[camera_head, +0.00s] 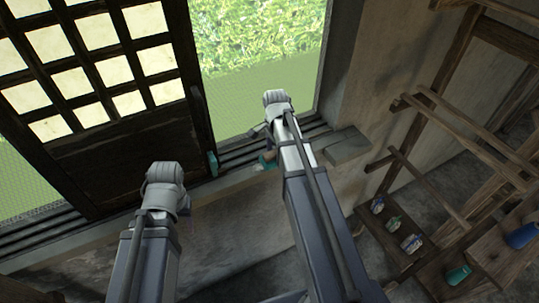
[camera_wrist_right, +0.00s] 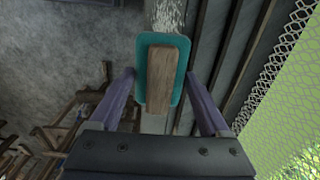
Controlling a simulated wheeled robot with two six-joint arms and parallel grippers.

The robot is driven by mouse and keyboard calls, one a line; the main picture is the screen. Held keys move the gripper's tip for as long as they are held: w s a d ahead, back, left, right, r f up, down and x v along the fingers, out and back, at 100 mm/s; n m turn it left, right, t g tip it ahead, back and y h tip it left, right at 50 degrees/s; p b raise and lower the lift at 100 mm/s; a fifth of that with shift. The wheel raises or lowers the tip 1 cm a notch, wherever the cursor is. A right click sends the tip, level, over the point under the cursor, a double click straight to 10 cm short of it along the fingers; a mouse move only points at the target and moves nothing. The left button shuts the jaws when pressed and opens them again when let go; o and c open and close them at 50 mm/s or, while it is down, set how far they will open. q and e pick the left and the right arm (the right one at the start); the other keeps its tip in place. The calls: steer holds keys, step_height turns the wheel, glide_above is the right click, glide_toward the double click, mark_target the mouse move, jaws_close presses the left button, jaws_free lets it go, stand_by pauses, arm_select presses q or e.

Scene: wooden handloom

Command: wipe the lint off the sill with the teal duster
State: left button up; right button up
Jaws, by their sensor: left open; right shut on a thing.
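The teal duster (camera_wrist_right: 141,72) has a flat teal pad with a wooden handle (camera_wrist_right: 160,75). In the right wrist view it sits between the two purple fingers of my right gripper (camera_wrist_right: 162,100), which is shut on it. In the head view a bit of the duster (camera_head: 267,160) shows beside my right arm, at the sill (camera_head: 235,180). Pale speckled lint (camera_wrist_right: 168,14) lies on the sill strip just beyond the pad. My left gripper (camera_head: 166,190) is open, low at the left in front of the sill; its fingers are mostly hidden.
A dark lattice shutter (camera_head: 120,160) stands at the left, with a small teal piece (camera_head: 212,163) at its edge. A grey block (camera_head: 346,146) lies at the sill's right end. Wooden shelving (camera_head: 440,235) with several small bottles stands at the right.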

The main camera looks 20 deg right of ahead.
steer(key=shift+w+d, duration=0.15)
steer(key=shift+d, duration=1.8)
steer(key=shift+d, duration=1.7)
steer(key=shift+w+d, duration=0.1)
steer(key=shift+d, duration=0.05)
steer(key=shift+s+a+f, duration=0.1)
steer(key=shift+s+a, duration=0.05)
steer(key=shift+a, duration=0.75)
steer(key=shift+s+a+f, duration=0.1)
steer(key=shift+a, duration=1)
steer(key=shift+c, duration=0.7)
